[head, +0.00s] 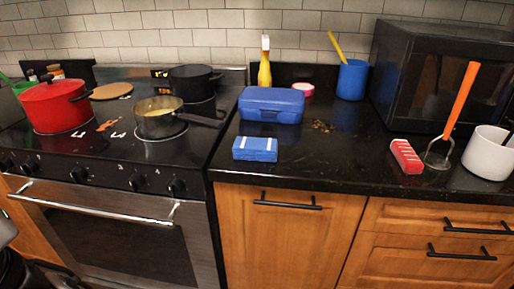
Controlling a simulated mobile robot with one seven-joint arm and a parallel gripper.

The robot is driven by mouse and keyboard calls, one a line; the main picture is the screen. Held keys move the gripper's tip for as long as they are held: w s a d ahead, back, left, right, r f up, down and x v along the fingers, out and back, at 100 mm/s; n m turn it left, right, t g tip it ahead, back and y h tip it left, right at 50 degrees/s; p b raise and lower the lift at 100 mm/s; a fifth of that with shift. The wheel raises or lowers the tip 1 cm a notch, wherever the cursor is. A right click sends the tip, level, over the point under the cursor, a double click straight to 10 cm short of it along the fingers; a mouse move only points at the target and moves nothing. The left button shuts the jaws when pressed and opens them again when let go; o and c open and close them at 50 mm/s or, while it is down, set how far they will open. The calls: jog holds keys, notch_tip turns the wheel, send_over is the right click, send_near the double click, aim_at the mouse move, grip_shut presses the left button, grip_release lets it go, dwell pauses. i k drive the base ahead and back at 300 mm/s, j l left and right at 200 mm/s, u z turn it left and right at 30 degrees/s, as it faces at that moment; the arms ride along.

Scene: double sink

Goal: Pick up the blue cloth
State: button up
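The blue cloth (255,148) lies folded into a small flat block with white stripes. It rests on the black countertop near its front edge, just right of the stove. A larger blue lidded box (271,105) stands close behind it, with a narrow strip of counter between them. Nothing lies on top of the cloth. My gripper cannot be made out in the head view, so its opening and anything in it are not shown.
On the stove (110,150) are a red pot (52,106), a steel saucepan (158,119) with its handle toward the cloth, and a dark pot (192,84). A red-and-white item (406,156) lies further right. The counter (330,160) right of the cloth is clear.

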aim_at(247, 149)
jog(key=l+u, duration=0.1)
jog(key=l, duration=0.45)
jog(key=k+l+u, duration=0.15)
jog(key=l, duration=0.4)
jog(key=k+l+u, duration=0.1)
jog(key=l, duration=0.45)
jog(key=i, duration=1)
